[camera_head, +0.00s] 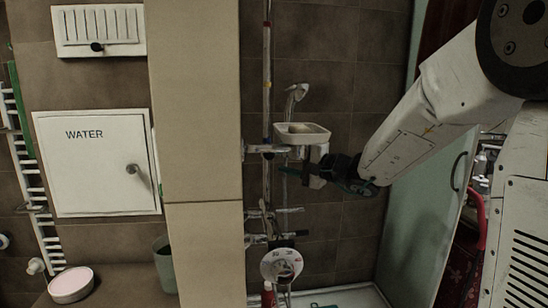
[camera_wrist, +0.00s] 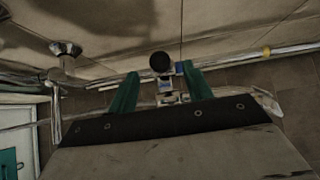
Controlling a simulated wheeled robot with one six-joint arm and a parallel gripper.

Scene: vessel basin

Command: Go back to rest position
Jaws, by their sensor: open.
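My gripper (camera_head: 335,172) is at the end of my white arm, which reaches in from the right in the head view. It is beside and just below a white basin-like dish (camera_head: 303,136) on the shower rail. In the wrist view the two green fingers of my gripper (camera_wrist: 160,74) are spread apart. A black round knob (camera_wrist: 160,61) and a small metal fitting show between or beyond them. I cannot tell whether the gripper touches these parts. Nothing is seen held.
A vertical rail (camera_head: 267,80) with a shower head (camera_head: 297,91) stands on the tiled wall. A beige pillar (camera_head: 198,150) is to the left, beyond it a white WATER cabinet (camera_head: 98,185). A pale green door (camera_head: 425,215) stands close behind my arm.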

